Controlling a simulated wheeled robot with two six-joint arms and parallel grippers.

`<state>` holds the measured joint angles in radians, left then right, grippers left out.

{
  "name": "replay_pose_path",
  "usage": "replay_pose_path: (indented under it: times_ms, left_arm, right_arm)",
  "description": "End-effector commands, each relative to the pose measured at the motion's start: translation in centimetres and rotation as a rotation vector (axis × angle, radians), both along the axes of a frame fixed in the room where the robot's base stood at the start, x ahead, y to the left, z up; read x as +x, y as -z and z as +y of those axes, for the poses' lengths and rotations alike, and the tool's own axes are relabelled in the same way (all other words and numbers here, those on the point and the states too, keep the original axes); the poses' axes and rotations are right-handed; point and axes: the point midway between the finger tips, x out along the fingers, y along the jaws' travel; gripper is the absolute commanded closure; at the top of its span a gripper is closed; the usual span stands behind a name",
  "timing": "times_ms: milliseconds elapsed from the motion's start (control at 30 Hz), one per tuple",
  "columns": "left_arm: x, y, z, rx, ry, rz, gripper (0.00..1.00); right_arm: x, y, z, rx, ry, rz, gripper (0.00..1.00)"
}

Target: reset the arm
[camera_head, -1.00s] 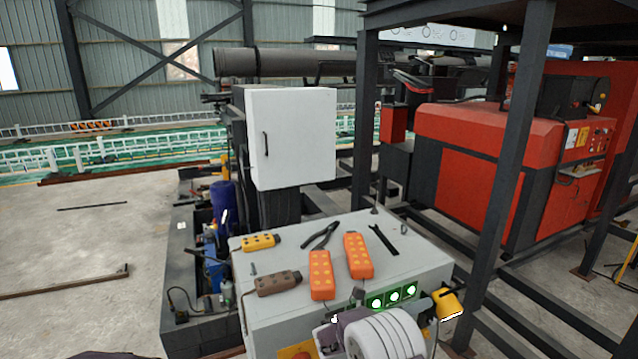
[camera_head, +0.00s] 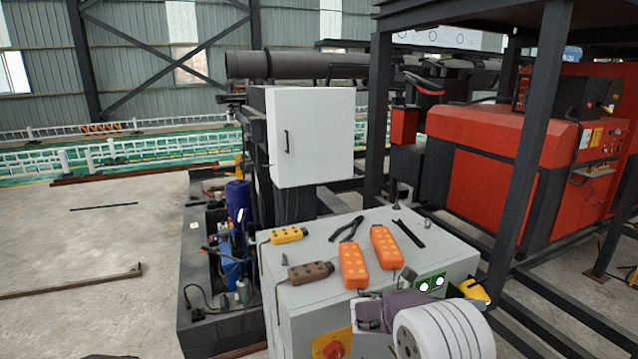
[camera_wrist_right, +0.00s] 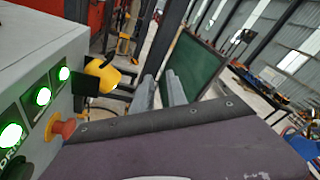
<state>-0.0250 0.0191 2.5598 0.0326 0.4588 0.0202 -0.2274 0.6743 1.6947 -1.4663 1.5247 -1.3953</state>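My right gripper shows in the camera_head view (camera_head: 408,275) at the front right edge of the grey control cabinet (camera_head: 330,260), in front of its green-lit buttons. Its fingers are mostly hidden there by my purple wrist housing. In the right wrist view its two grey fingers (camera_wrist_right: 162,92) stand side by side with a narrow gap and nothing between them. The cabinet front with several green lights (camera_wrist_right: 42,97) and a red knob (camera_wrist_right: 60,128) is close on the left. My left gripper is not in view.
Orange pendants (camera_head: 353,266), a brown pendant (camera_head: 310,272), a yellow pendant (camera_head: 288,234) and black pliers (camera_head: 347,229) lie on the cabinet. A yellow part (camera_head: 474,291) sits at its right end. Black frame posts (camera_head: 525,150) stand to the right; open floor (camera_head: 90,240) is left.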

Motion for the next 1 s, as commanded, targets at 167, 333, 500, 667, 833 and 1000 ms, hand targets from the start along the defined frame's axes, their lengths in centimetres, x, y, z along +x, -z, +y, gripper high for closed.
replay_pose_path:
  times_ms: [167, 333, 500, 667, 833, 1000]
  left_arm:
    - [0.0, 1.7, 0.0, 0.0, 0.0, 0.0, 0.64]
    - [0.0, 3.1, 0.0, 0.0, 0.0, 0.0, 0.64]
    - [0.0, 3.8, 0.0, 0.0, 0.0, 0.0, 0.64]
    - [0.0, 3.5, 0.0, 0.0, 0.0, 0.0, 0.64]
    - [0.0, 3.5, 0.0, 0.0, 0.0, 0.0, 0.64]
    - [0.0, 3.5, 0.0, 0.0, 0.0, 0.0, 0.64]
  right_arm:
    - [-7.2, 3.7, -2.4, 0.273, 0.181, -0.101, 0.82]
    - [-16.6, 11.2, 0.2, 0.694, 0.519, -0.397, 0.82]
    - [-23.5, 18.6, 10.3, 1.091, 1.209, -0.981, 0.82]
    - [-22.5, 20.7, 15.5, 1.092, 1.768, -1.441, 0.82]
    - [-21.2, 20.5, 15.6, 1.066, 1.874, -1.576, 0.82]
    - [-21.2, 20.5, 15.6, 1.064, 1.874, -1.575, 0.82]
